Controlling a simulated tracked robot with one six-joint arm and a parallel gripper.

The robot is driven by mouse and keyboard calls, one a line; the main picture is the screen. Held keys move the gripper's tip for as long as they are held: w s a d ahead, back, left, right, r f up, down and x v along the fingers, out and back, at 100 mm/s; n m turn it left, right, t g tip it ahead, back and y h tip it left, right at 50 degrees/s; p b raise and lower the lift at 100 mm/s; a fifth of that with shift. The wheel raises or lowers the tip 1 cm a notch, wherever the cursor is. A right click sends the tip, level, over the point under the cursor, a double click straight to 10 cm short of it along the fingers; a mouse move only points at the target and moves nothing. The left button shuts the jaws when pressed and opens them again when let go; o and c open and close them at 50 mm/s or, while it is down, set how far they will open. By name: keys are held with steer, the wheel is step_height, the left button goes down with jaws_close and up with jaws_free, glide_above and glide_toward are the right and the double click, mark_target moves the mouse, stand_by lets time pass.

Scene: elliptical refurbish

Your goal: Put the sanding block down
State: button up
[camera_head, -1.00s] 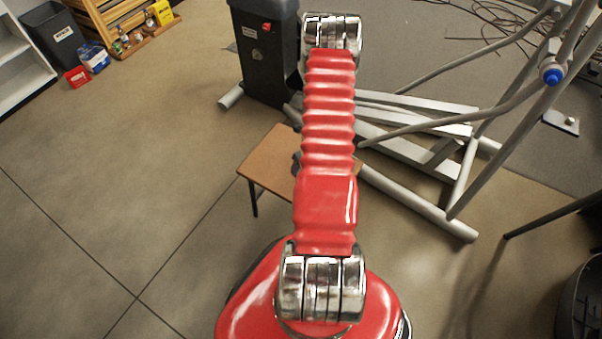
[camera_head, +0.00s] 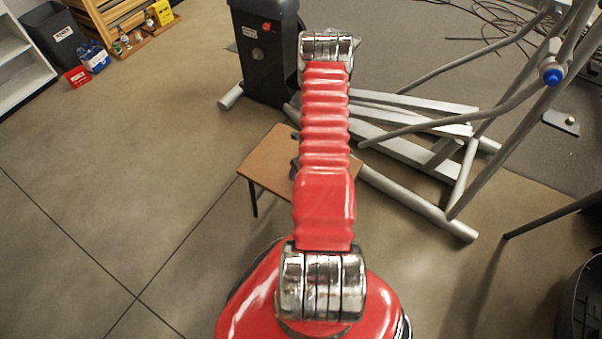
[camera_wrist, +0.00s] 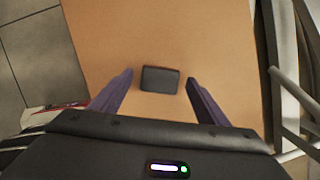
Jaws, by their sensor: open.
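The sanding block, a small dark grey block (camera_wrist: 160,79), lies on the tan top of a small table (camera_wrist: 205,35) in the wrist view. My gripper (camera_wrist: 160,85) is open, with one finger to each side of the block and a gap between each finger and the block. How high the fingers are above the tabletop is hard to tell. In the head view the same table (camera_head: 262,165) stands partly behind my arm. A small dark shape shows at the arm's edge there, too hidden to name.
The elliptical machine's grey frame (camera_head: 410,205) stands right behind the table, its dark housing (camera_head: 265,50) at the back. A dark bin (camera_head: 580,300) is at the lower right. Another bin (camera_head: 50,35) and small boxes sit at the upper left. The floor on the left is clear.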

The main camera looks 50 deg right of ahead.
steer(key=shift+c, duration=0.6)
steer(key=c, duration=1.1)
steer(key=shift+r, duration=0.15)
step_height(320, 180, up, 10)
stand_by(0.4)
